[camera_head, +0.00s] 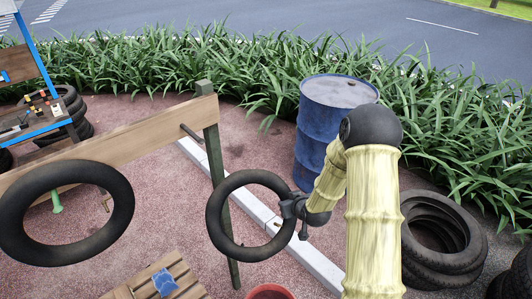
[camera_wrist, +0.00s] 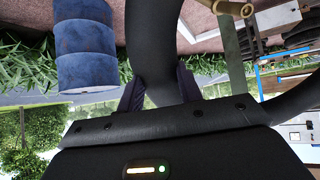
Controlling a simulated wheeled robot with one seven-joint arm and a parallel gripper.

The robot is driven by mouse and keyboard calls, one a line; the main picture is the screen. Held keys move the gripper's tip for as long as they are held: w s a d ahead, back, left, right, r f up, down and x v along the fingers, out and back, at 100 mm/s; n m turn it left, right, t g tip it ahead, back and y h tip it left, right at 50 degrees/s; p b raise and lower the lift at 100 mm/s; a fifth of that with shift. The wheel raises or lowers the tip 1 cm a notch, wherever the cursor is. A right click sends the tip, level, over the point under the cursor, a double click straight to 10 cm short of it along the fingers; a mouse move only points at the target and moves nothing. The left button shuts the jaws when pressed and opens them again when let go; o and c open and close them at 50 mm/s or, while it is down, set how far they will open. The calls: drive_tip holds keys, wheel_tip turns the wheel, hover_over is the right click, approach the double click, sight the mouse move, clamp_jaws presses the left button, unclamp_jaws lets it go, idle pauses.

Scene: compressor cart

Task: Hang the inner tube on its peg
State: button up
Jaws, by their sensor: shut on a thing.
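My gripper (camera_head: 290,208) is shut on the right side of a black inner tube (camera_head: 214,222), which it holds upright in front of the wooden post (camera_head: 216,165). In the wrist view the tube (camera_wrist: 155,45) passes between the two dark fingers of my gripper (camera_wrist: 160,88). A dark peg (camera_head: 191,133) sticks out of the wooden board (camera_head: 150,132) near the post, above and left of the held tube. The tube is apart from this peg. A second black ring (camera_head: 122,205) is in front of the board at the left; its support is hidden.
A blue drum (camera_head: 312,125) stands behind my arm. Tyres are stacked at the right (camera_head: 465,225) and at the far left (camera_head: 75,105). A wooden pallet (camera_head: 190,285) and a red bucket (camera_head: 270,292) are at the bottom. A pale kerb (camera_head: 265,215) crosses the ground.

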drive_tip(key=s+a+r+n+t+y+p, duration=0.1)
drive_tip(key=a+r+y, duration=0.3)
drive_tip(key=r, duration=0.7)
drive_tip(key=a+r+n+t+y+p, duration=0.1)
drive_tip(key=a+r+t+y, duration=0.3)
drive_tip(key=r, duration=0.7)
drive_tip(key=shift+s+a+n, duration=0.15)
drive_tip(key=shift+s+n, duration=0.25)
drive_tip(key=shift+n, duration=0.5)
drive_tip(key=shift+w+r, duration=0.1)
drive_tip(key=f+p+x, duration=0.2)
drive_tip(key=f+x, duration=0.1)
drive_tip(key=x, duration=1.3)
drive_tip(key=shift+w+a, duration=0.2)
drive_tip(key=shift+a, duration=0.2)
